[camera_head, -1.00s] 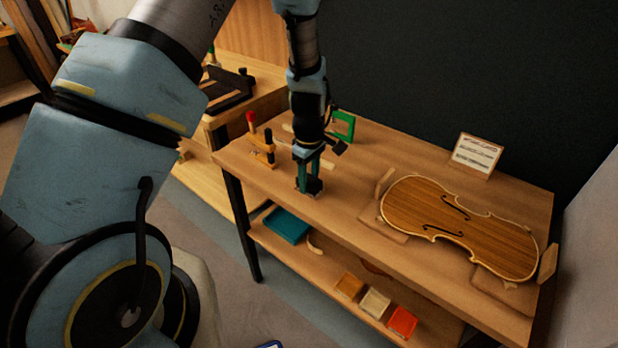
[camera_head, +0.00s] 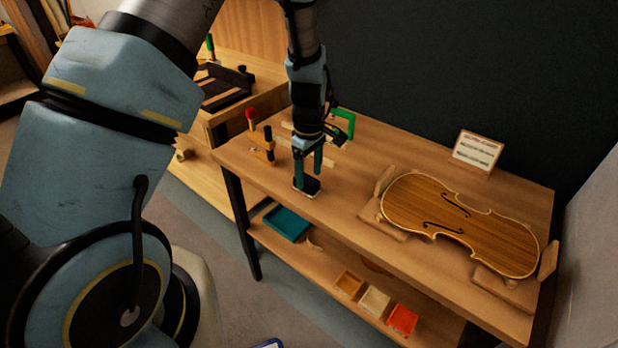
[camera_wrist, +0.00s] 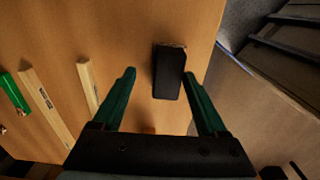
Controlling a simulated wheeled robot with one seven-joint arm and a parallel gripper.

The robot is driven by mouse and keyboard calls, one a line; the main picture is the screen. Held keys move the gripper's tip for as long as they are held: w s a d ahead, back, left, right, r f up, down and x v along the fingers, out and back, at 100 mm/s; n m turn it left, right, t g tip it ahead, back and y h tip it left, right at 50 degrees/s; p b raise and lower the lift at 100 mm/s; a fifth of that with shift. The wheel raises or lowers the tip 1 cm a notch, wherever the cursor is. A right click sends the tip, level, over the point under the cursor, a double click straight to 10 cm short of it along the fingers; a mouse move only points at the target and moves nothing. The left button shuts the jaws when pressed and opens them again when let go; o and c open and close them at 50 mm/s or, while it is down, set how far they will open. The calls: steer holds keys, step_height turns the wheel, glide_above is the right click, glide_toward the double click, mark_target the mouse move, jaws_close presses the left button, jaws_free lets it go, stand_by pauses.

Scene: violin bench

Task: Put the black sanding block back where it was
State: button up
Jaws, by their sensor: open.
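The black sanding block (camera_head: 313,186) rests on the workbench top near its front edge. In the wrist view the sanding block (camera_wrist: 169,73) lies between and slightly beyond my fingertips, closer to the right finger. My gripper (camera_head: 308,172) is just above the block, pointing down, with its green fingers spread. In the wrist view my gripper (camera_wrist: 159,76) is open and empty, with a gap showing between the block and the left finger. Whether the right finger touches the block is hard to tell.
Wooden strips (camera_wrist: 47,108) and a green piece (camera_wrist: 14,93) lie left of my gripper. A violin body (camera_head: 455,222) rests on supports at the right, with a card (camera_head: 476,151) behind. A red-and-black-handled tool stand (camera_head: 262,146) is at left. A lower shelf holds a teal tray (camera_head: 287,222) and small bins.

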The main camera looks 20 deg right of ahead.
mark_target(309, 177)
step_height(309, 177, up, 11)
steer(key=b, duration=0.3)
steer(key=s+a+r+m, duration=0.1)
steer(key=a+m, duration=0.1)
steer(key=a, duration=0.8)
steer(key=s+a+r+m+t, duration=0.1)
steer(key=a+r+m, duration=0.1)
steer(key=a, duration=0.8)
steer(key=s+a+r+m, duration=0.1)
steer(key=s+a+m, duration=0.1)
steer(key=a, duration=0.8)
steer(key=shift+r+m+t, duration=0.2)
steer(key=shift+m+t, duration=0.1)
steer(key=shift+m, duration=0.2)
steer(key=shift+a, duration=0.1)
stand_by(1.2)
